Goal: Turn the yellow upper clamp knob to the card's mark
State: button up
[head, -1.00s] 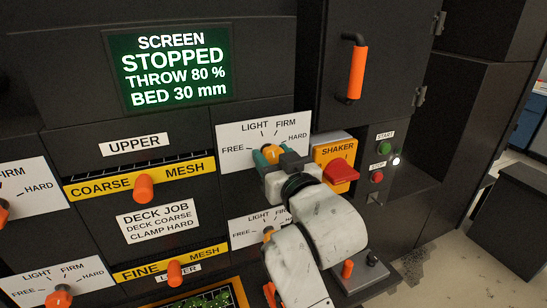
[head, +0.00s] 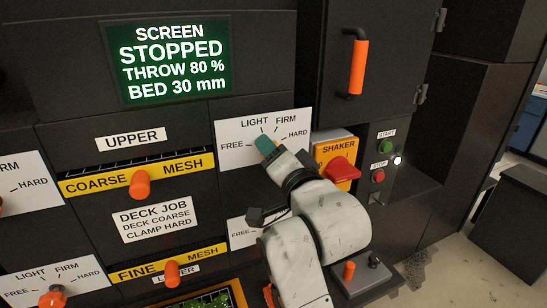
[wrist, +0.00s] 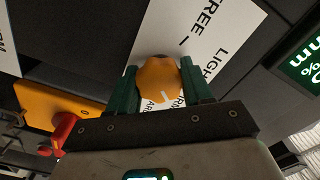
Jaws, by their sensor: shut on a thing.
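The yellow upper clamp knob (wrist: 160,80) sits between the green fingers of my gripper (wrist: 160,88) in the wrist view, and the gripper is shut on it. Its white pointer line faces the lower edge of the picture, about between the partly hidden FIRM and HARD labels. In the head view my gripper (head: 267,147) is at the white dial plate (head: 235,128), marked FREE, LIGHT, FIRM and HARD, and hides the knob. The job card (head: 155,220) reads DECK COARSE, CLAMP HARD.
A red shaker switch (head: 343,169) on a yellow plate is close right of my gripper. The screen (head: 170,58) reads STOPPED. An orange door handle (head: 357,67) stands above right. A lower dial plate (head: 236,232) is partly hidden by my arm.

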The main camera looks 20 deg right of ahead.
jog(key=m+b, duration=0.2)
jog(key=m, duration=0.4)
jog(key=shift+m, duration=0.3)
dwell(0.3)
jog(key=o, duration=1)
jog(key=shift+o, duration=0.2)
jog(key=s+b, duration=0.2)
jog(key=s, duration=0.8)
jog(key=shift+s, duration=0.4)
